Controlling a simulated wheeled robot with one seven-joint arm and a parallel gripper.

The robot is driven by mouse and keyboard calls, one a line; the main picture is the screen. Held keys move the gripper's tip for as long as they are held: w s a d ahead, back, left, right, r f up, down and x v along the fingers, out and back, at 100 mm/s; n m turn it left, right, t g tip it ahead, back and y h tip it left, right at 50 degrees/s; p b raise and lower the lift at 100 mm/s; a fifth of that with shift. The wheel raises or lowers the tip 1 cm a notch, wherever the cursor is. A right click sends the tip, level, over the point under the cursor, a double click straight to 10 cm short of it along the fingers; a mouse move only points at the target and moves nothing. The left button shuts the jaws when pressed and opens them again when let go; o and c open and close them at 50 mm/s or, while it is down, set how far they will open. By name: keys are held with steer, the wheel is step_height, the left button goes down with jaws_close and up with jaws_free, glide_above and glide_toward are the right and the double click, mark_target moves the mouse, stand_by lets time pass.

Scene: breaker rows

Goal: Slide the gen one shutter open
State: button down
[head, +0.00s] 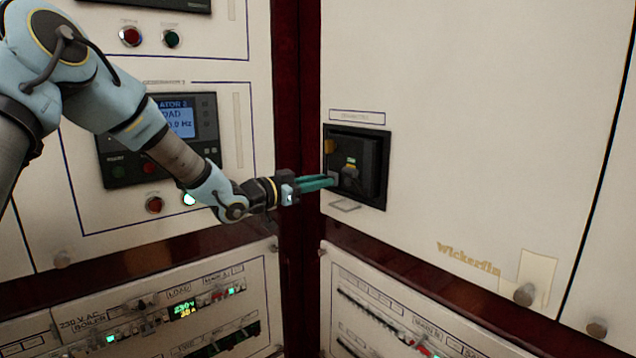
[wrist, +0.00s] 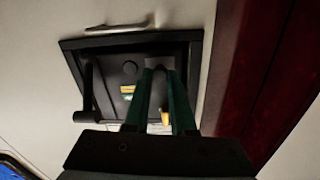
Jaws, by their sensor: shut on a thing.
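The gen one shutter unit is a black framed recess (head: 357,130) in the pale right-hand panel, under a small label (head: 358,117) too blurred to read. Its frame also fills the middle of the wrist view (wrist: 72,45). My gripper (head: 331,182) reaches it from the left, its green fingers close together at the recess's lower left. In the wrist view the fingertips (wrist: 160,70) meet a small grey piece (wrist: 160,62), which I take as the shutter's grip. The fingers partly hide it. How far the shutter is open cannot be told.
A thin metal loop (head: 345,207) sticks out below the recess. A yellow-orange piece (head: 329,146) sits at its upper left. A dark rod-like handle (wrist: 87,95) shows in the wrist view. The generator 2 panel (head: 160,140) is behind my arm; breaker rows (head: 390,320) lie below.

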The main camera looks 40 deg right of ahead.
steer(key=s+b, duration=0.1)
steer(key=s, duration=0.3)
steer(key=shift+s+a, duration=0.1)
steer(key=shift+s, duration=0.05)
steer(key=c, duration=0.7)
jaws_free()
steer(key=shift+s, duration=0.1)
steer(key=shift+c, duration=0.2)
steer(key=shift+a+b, duration=0.25)
steer(key=shift+b, duration=0.05)
steer(key=w+a+b, duration=0.1)
steer(key=a, duration=0.9)
steer(key=shift+a+b, duration=0.15)
steer(key=shift+b, duration=0.2)
